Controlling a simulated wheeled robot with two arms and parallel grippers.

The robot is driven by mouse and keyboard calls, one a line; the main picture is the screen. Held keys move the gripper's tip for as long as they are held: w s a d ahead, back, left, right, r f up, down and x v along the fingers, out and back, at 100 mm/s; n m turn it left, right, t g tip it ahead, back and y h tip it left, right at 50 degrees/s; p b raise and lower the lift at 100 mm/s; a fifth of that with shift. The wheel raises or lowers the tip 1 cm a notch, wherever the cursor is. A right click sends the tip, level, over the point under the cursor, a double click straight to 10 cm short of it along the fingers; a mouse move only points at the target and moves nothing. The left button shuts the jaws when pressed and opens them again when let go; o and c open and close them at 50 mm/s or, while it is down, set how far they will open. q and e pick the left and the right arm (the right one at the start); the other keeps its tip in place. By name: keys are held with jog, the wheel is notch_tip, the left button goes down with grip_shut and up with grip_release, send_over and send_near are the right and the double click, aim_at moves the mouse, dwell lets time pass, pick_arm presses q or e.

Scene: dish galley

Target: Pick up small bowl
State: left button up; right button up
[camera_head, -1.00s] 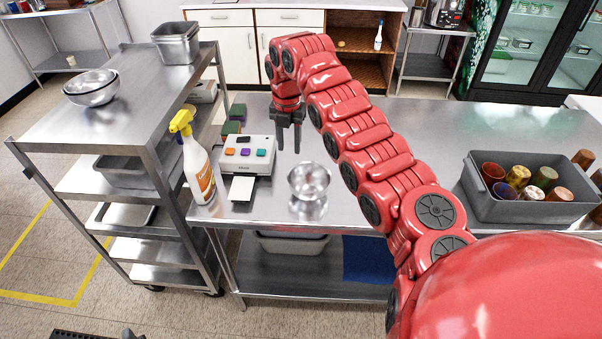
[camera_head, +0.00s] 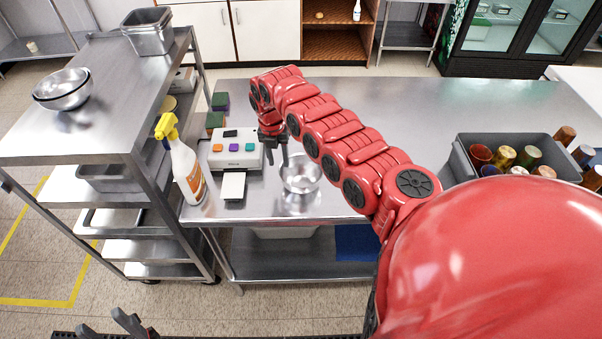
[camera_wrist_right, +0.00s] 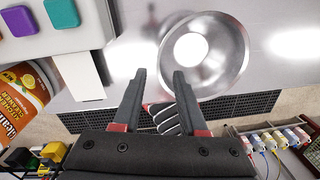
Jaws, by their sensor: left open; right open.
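A small shiny metal bowl (camera_head: 303,176) stands upright on the steel table, right of the white device. My right gripper (camera_head: 276,151) is beside it, at its back left, with fingers pointing down. In the right wrist view the fingers (camera_wrist_right: 160,74) are apart with nothing held, and the bowl (camera_wrist_right: 228,74) is just beyond them, its left rim in line with the gap. I cannot tell whether they touch. My left gripper (camera_head: 127,324) is open and empty at the bottom left, low in front of the cart. Other metal bowls (camera_head: 62,90) are nested on the cart top.
A spray bottle (camera_head: 186,172) and a white device with coloured buttons (camera_head: 236,160) stand left of the bowl. A steel cart (camera_head: 120,90) is at the left. The table's back right is clear.

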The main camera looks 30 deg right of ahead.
aim_at(281, 170)
jog(key=shift+f, duration=0.15)
notch_tip(281, 170, down, 5)
jog(key=p, duration=0.2)
jog(key=shift+s+d+r+p, duration=0.1)
jog(key=shift+r+p, duration=0.1)
jog(key=shift+p, duration=0.15)
jog(key=shift+d+f, duration=0.1)
jog(key=shift+f, duration=0.15)
grip_shut()
